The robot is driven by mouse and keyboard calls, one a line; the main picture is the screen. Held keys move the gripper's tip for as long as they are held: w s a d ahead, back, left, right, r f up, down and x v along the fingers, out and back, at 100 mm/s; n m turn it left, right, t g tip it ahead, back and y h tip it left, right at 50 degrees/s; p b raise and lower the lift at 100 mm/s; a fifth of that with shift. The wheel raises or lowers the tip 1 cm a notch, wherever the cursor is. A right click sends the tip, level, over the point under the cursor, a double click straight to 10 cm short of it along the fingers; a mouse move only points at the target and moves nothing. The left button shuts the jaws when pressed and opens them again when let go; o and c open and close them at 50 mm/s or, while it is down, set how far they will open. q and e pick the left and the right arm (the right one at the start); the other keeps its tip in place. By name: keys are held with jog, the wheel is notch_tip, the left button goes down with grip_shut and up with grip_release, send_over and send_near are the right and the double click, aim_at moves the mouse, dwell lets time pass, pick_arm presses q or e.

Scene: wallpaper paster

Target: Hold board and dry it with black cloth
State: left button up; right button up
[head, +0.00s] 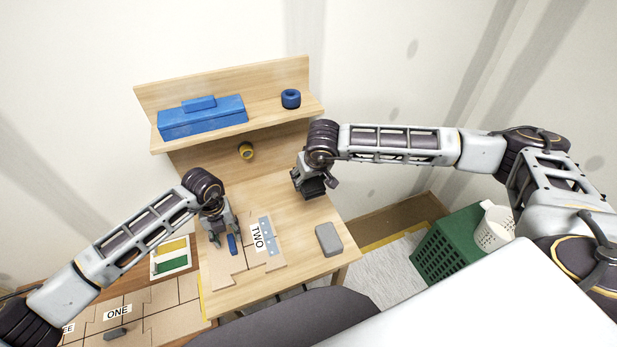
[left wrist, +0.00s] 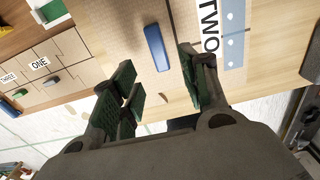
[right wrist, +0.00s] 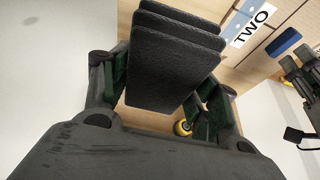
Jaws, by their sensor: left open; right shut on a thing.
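The brown board (head: 226,265) lies flat on the wooden table, with a "TWO" label, a pale blue dotted strip (head: 267,233) and a blue handle (head: 232,244). My left gripper (head: 222,237) is open, just above the board near the blue handle. In the left wrist view the handle (left wrist: 157,47) lies ahead in the gap between the open fingers, not clasped. My right gripper (head: 310,194) is shut on the folded black cloth (right wrist: 170,60), over the back right of the table. The cloth's layers fill much of the right wrist view.
A grey block (head: 328,239) lies at the table's right. A yellow roll (head: 246,151) is at the table's back, under a shelf (head: 262,120) with a blue box (head: 203,118) and a blue ring (head: 291,98). Boards labelled "ONE" (head: 117,312) and "THREE" are lower left. A green crate (head: 447,249) stands right.

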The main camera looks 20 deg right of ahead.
aim_at(232, 245)
pick_arm(q)
jog(key=shift+f+b, duration=2.3)
jog(key=shift+f, duration=1.65)
jog(key=shift+c, duration=0.3)
grip_shut()
jog(key=shift+o, duration=0.3)
grip_release()
jog(key=shift+r, duration=0.1)
